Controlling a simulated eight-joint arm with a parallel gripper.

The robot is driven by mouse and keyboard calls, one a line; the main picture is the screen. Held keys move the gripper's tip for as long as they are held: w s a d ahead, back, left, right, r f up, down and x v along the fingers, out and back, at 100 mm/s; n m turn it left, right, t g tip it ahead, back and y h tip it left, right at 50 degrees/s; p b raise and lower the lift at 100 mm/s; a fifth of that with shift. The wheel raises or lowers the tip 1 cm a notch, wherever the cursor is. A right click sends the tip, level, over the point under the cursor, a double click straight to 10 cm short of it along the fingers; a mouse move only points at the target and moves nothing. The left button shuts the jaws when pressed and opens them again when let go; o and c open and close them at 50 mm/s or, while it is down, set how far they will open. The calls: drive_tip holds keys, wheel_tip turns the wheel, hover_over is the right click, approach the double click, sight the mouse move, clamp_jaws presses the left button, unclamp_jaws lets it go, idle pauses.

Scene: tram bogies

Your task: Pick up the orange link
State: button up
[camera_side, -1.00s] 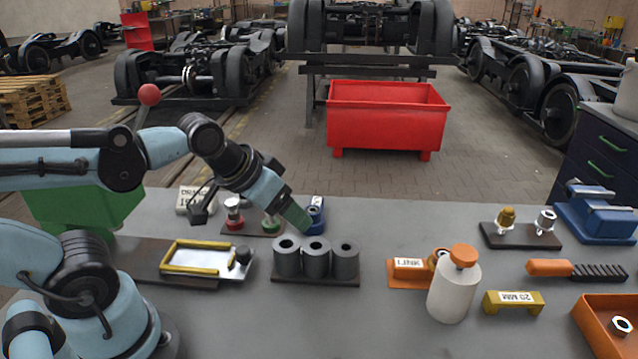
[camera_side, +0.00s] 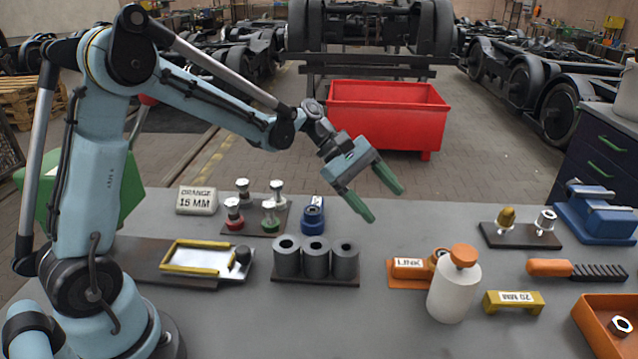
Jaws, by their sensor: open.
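The orange link (camera_side: 408,270) lies on the grey table right of centre, with a white label reading "LINK" on its face. A white bottle with an orange cap (camera_side: 454,288) stands in front of its right end and hides part of it. My gripper (camera_side: 388,206) is open and empty, with two green fingers pointing down and to the right. It hangs in the air up and to the left of the link in the picture, apart from it.
Three grey cylinders (camera_side: 316,260) stand on a dark base left of the link. A yellow "20 MM" block (camera_side: 512,301), an orange-handled brush (camera_side: 577,269) and an orange bin (camera_side: 606,329) are to the right. A blue part (camera_side: 313,215) stands behind the cylinders.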

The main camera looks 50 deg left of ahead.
sight(429, 258)
drive_tip(key=w+d+f+n+h, duration=0.1)
drive_tip(key=f, duration=0.1)
drive_tip(key=w+d+f+n+h, duration=0.1)
drive_tip(key=w+d+f+n, duration=0.1)
drive_tip(key=f, duration=0.1)
drive_tip(key=w+d+f+n+g+h, duration=0.1)
drive_tip(key=w+d+f+h, duration=0.1)
drive_tip(key=shift+d+f+n, duration=0.2)
drive_tip(key=shift+f+n, duration=0.1)
drive_tip(key=shift+f, duration=0.05)
drive_tip(key=shift+s+x, duration=0.15)
drive_tip(key=shift+x, duration=1.15)
drive_tip(key=shift+s+x, duration=0.1)
drive_tip(key=shift+x, duration=1.25)
drive_tip(key=shift+d+r, duration=0.1)
clamp_jaws()
drive_tip(key=shift+r, duration=0.15)
